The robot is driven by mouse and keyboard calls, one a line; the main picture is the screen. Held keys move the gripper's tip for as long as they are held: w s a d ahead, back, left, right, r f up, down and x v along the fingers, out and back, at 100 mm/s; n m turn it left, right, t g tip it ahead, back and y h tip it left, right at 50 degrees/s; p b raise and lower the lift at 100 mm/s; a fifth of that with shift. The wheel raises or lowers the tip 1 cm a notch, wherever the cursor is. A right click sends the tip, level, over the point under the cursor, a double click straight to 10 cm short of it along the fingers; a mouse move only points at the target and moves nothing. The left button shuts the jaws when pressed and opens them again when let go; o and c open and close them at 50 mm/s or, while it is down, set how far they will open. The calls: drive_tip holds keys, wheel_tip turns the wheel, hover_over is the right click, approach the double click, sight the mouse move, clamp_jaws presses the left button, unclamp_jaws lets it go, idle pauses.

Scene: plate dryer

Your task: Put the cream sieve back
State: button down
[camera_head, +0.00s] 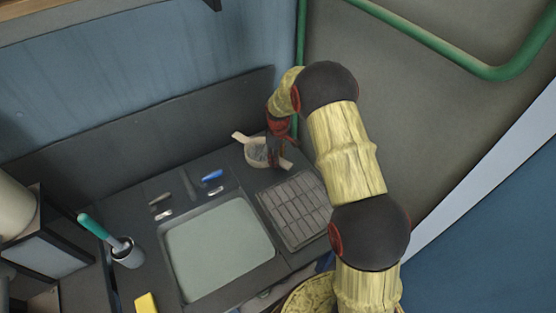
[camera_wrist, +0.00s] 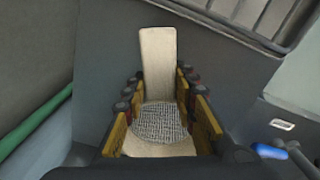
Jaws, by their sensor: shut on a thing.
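The cream sieve (camera_head: 255,155) is at the back right of the dark counter, beyond the ribbed drainer. It has a pale handle sticking out on either side and a grey mesh middle. My gripper (camera_head: 274,160) reaches down over it from the right and hides part of it. In the wrist view, the sieve's mesh (camera_wrist: 160,122) lies between the two fingers of my gripper (camera_wrist: 158,88), which are shut on it. One flat cream handle extends forward past the fingertips. I cannot tell whether the sieve touches the counter.
The ribbed drainer (camera_head: 295,211) lies right of the pale green sink (camera_head: 222,250). A blue-handled item (camera_head: 212,176) and the tap (camera_head: 188,184) are behind the sink. A cup (camera_head: 128,254) with a teal brush (camera_head: 96,228) and a yellow sponge (camera_head: 146,303) are at left. Walls stand close behind.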

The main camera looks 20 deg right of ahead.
drive_tip(key=shift+f, duration=0.2)
drive_tip(key=c, duration=1.5)
unclamp_jaws()
drive_tip(key=shift+c, duration=0.2)
drive_tip(key=shift+o, duration=0.6)
drive_tip(key=shift+r, duration=0.1)
